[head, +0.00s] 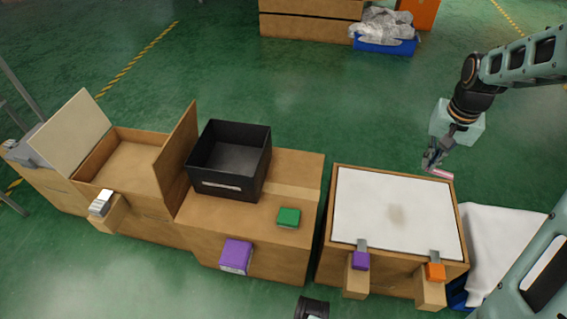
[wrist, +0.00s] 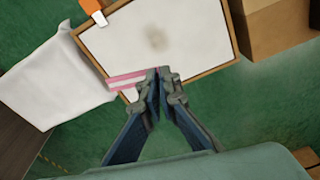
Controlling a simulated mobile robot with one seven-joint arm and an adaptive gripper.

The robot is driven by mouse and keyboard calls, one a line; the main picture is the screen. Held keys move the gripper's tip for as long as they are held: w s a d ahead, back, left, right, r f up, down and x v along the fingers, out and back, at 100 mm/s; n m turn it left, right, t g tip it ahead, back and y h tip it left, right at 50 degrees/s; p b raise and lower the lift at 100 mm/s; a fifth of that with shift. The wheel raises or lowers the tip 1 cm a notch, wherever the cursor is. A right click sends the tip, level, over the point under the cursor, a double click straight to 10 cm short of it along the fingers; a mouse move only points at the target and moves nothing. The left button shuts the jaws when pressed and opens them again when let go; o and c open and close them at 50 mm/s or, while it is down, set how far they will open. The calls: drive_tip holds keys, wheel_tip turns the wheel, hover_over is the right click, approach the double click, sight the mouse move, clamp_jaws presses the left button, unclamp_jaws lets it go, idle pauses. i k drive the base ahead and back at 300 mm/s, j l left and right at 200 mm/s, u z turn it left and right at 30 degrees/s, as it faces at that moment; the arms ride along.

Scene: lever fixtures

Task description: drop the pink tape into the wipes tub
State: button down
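The pink tape (head: 442,174), pink with white stripes, is at the tips of my gripper (head: 433,163), held in the air by the right end of a closed box. In the wrist view my gripper (wrist: 163,72) has its fingertips together on one end of the tape (wrist: 128,80), which sticks out to the left. No container is readably marked as the wipes tub. The candidates are a black open bin (head: 216,186), a box with open flaps (head: 126,160) at left, and the box under a white lid (head: 375,208).
The white-lidded box has a purple lever (head: 360,261) and an orange lever (head: 435,271) in front. A green block (head: 289,217) and a purple block (head: 236,256) are by the black bin. A silver-tipped lever (head: 101,204) is at left. White cloth (head: 505,245) lies at right.

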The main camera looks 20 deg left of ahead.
sight(237, 165)
drive_tip(key=u, duration=1.65)
